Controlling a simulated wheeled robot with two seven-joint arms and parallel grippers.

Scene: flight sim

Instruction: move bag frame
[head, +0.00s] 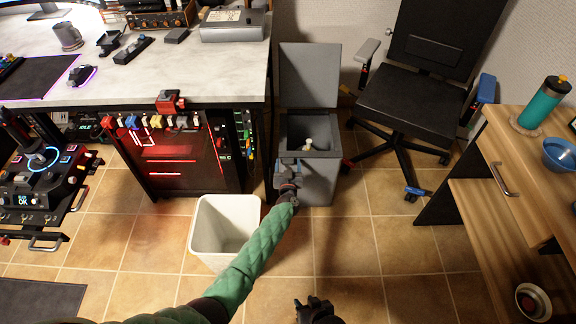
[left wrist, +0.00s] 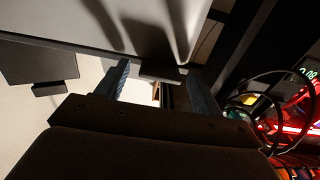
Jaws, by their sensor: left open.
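A grey bin (head: 322,168) stands on the floor right of the desk, its lid (head: 309,75) raised upright. Its inside is dark, with a small pale item (head: 308,145) in it. I cannot pick out a separate bag frame for certain. My left gripper (head: 288,165) is open at the bin's front left side, below the rim. In the left wrist view, its two fingers (left wrist: 158,72) are apart, by a grey panel with a small dark tab (left wrist: 162,74); contact is unclear. My right gripper (head: 314,310) is low at the bottom edge, away from the bin; its jaws are unclear.
A white open bin (head: 225,232) stands beside my left arm. The desk (head: 150,75) and a red-lit cabinet (head: 175,155) are left of the grey bin. An office chair (head: 415,100) is at its right, and a wooden shelf unit (head: 500,215) is further right. Tiled floor between is clear.

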